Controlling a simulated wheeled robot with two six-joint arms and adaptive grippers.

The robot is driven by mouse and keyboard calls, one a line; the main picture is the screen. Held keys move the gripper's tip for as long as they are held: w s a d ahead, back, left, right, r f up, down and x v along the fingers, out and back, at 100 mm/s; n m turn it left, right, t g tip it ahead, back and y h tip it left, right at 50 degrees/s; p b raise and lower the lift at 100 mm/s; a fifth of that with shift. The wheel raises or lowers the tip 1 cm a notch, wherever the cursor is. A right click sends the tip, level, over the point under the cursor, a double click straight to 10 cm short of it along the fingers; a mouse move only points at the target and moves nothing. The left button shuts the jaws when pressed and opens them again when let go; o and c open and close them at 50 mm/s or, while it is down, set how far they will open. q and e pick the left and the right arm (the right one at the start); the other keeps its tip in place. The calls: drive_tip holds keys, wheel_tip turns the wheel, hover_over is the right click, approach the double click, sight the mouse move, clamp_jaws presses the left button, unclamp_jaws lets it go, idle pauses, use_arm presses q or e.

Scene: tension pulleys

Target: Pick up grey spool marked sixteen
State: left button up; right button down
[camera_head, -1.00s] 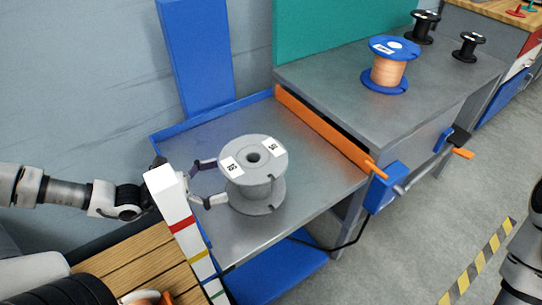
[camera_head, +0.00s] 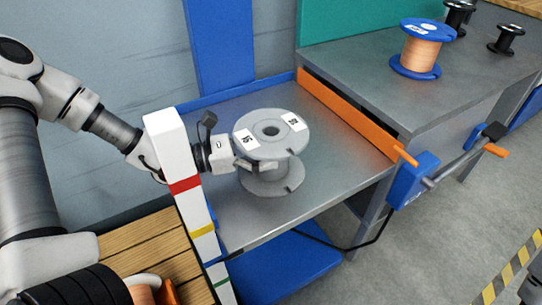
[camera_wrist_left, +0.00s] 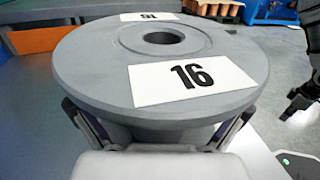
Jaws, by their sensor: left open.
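The grey spool marked 16 (camera_head: 270,150) stands upright on the metal surface (camera_head: 225,115) of the blue-edged workstation. It has a round hole in its top flange and two white labels; the near one reads 16 in the left wrist view (camera_wrist_left: 190,78). My left gripper (camera_head: 252,163) is at the spool's left side, below the top flange. In the left wrist view its open fingers lie one on each side of the spool's core, partly hidden under the flange. Whether they touch the core cannot be seen. A dark part of my right arm shows at that view's right edge.
A white post with coloured bands (camera_head: 184,165) stands close beside my left wrist. An orange rail (camera_head: 345,112) borders the surface on the right. A blue spool of copper wire (camera_head: 418,50) and black spools (camera_head: 506,39) stand on the higher bench. A wooden slatted top (camera_head: 150,245) lies in front.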

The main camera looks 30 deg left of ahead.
use_arm(q)
drive_tip(key=c, duration=1.4)
drive_tip(key=shift+o, duration=0.2)
drive_tip(key=shift+r, duration=0.15)
